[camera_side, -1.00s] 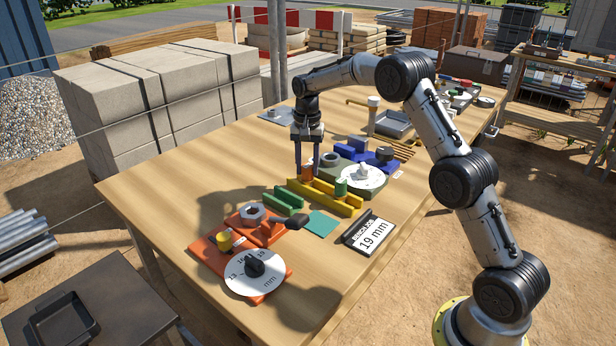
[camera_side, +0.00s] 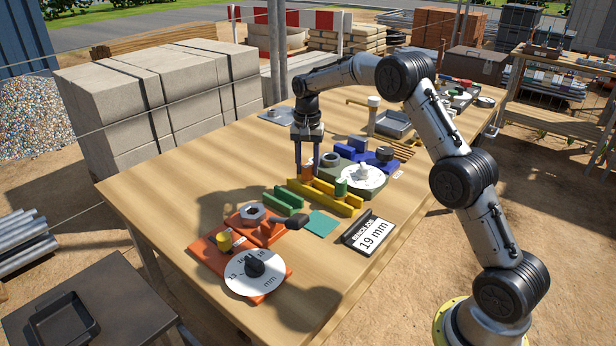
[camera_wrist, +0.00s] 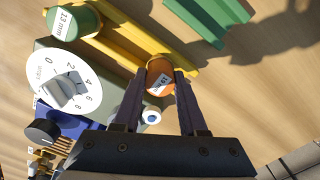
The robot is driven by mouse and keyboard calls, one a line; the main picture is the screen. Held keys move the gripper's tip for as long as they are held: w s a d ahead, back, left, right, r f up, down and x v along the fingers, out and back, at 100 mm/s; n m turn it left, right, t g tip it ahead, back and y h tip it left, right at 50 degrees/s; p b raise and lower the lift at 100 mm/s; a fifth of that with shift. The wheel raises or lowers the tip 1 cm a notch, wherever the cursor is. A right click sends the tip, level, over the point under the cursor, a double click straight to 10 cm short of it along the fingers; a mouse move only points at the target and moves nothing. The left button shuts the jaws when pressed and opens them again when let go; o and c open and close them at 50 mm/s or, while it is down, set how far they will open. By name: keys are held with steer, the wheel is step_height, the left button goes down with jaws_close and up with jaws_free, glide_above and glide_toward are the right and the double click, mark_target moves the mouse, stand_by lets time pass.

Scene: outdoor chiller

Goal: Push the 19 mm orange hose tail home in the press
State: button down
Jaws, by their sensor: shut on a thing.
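My gripper (camera_wrist: 160,88) points down and is shut on the orange hose tail (camera_wrist: 160,68), which carries a white label I cannot read fully. The side view shows the orange tail (camera_side: 307,172) between my fingers at the far left end of the yellow rack (camera_side: 325,197). I cannot tell whether it still touches the rack. A green hose tail (camera_wrist: 72,22) marked 13 mm stands in the same rack. The orange press (camera_side: 210,256) lies at the near left, with a dial (camera_side: 255,272) marked 13, 16 and 19 mm, a hex-shaped part (camera_side: 252,212) and a black-ended lever (camera_side: 290,221).
A tilted sign (camera_side: 370,234) reads 19 mm. A green block (camera_side: 285,200) and a teal square (camera_side: 321,223) lie between rack and press. A grey-green dial unit (camera_side: 362,178) and a blue fixture (camera_side: 382,155) stand behind the rack. The table's left part is bare.

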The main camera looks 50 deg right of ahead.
mark_target(308, 166)
steer(key=shift+r, duration=3.55)
steer(key=c, duration=1)
jaws_free()
jaws_close()
steer(key=shift+s+a+m, duration=0.1)
steer(key=shift+s+m, duration=0.05)
steer(key=shift+m, duration=0.35)
steer(key=a+r, duration=0.2)
steer(key=a, duration=0.8)
steer(key=a+r+n, duration=0.1)
steer(key=a+r, duration=0.1)
steer(key=a, duration=0.8)
steer(key=shift+w+r, duration=0.4)
